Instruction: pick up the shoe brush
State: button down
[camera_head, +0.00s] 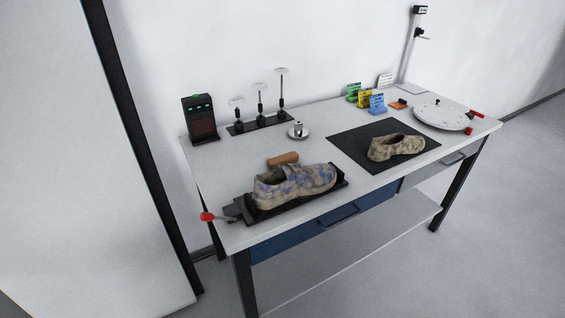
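A small brown oblong block (283,159), which looks like the shoe brush, lies on the white table (230,168). It is just behind the patterned shoe (292,186) on the black stand at the table's front left. Its long side runs roughly left to right, and its top and front side show. Whether it has bristles is too small to tell. A gap of bare table lies to its left. My gripper is not in view, and nothing touches the block from above.
A second shoe (396,147) sits on a black mat (347,145). A round silver piece (298,132) stands behind the brush. A red-tipped lever (207,216) sticks out front left. A black device (200,119), a rack of stands (260,122) and a white turntable (440,117) line the table.

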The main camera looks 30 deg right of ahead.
aim_at(292, 157)
jog(key=u, duration=0.7)
jog(key=l+u, duration=0.45)
jog(key=l, duration=0.2)
jog(key=l+u, duration=0.5)
jog(key=l, duration=0.2)
jog(key=k+l+u, duration=0.1)
jog(key=l+u, duration=0.35)
jog(key=l, duration=0.15)
